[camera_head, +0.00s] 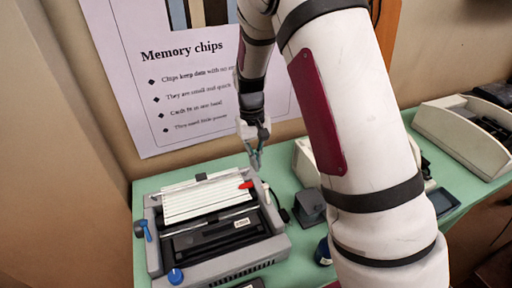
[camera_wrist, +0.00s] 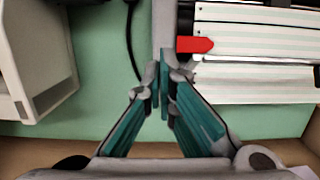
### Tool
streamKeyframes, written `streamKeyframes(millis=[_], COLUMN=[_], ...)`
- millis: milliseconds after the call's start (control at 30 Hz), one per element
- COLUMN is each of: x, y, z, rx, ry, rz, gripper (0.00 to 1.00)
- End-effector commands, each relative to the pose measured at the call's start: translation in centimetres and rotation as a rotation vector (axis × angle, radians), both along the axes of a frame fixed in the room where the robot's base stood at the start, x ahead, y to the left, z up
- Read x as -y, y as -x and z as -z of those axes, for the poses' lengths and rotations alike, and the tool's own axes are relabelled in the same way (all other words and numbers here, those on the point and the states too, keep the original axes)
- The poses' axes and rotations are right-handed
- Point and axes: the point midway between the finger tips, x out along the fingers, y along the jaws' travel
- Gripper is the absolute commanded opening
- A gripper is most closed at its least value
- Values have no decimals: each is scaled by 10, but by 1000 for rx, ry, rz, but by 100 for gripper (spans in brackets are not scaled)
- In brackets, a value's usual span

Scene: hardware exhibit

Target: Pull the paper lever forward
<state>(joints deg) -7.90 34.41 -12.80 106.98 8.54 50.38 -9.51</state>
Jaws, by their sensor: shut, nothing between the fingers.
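A grey printer (camera_head: 270,250) holds striped white paper (camera_head: 205,198), which also shows in the wrist view (camera_wrist: 255,85). A red pointed piece (camera_head: 246,185) sits at the paper's right end; it shows in the wrist view (camera_wrist: 195,45) just right of my fingers. A small blue lever (camera_head: 146,230) stands on the printer's left side, and a blue knob (camera_head: 175,276) at its front left. I cannot tell which part is the paper lever. My gripper (camera_head: 256,163) is shut and empty, pointing down by the printer's back right corner; its teal fingers show in the wrist view (camera_wrist: 163,80).
The green table (camera_head: 295,240) carries the printer. A dark grey block (camera_head: 310,207) stands right of it, near a pale device (camera_head: 305,160). A beige open case (camera_head: 465,135) is farther right. A "Memory chips" poster (camera_head: 130,75) hangs on the wall behind.

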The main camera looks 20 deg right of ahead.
Motion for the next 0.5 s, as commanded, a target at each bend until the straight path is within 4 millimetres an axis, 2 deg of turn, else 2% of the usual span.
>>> streamKeyframes(millis=[167,300,500], x=[0,0,0], y=[9,27,40], z=[34,18,12], rx=[-5,2,0], ry=[0,0,1], rz=[2,0,1], gripper=[0,0,0])
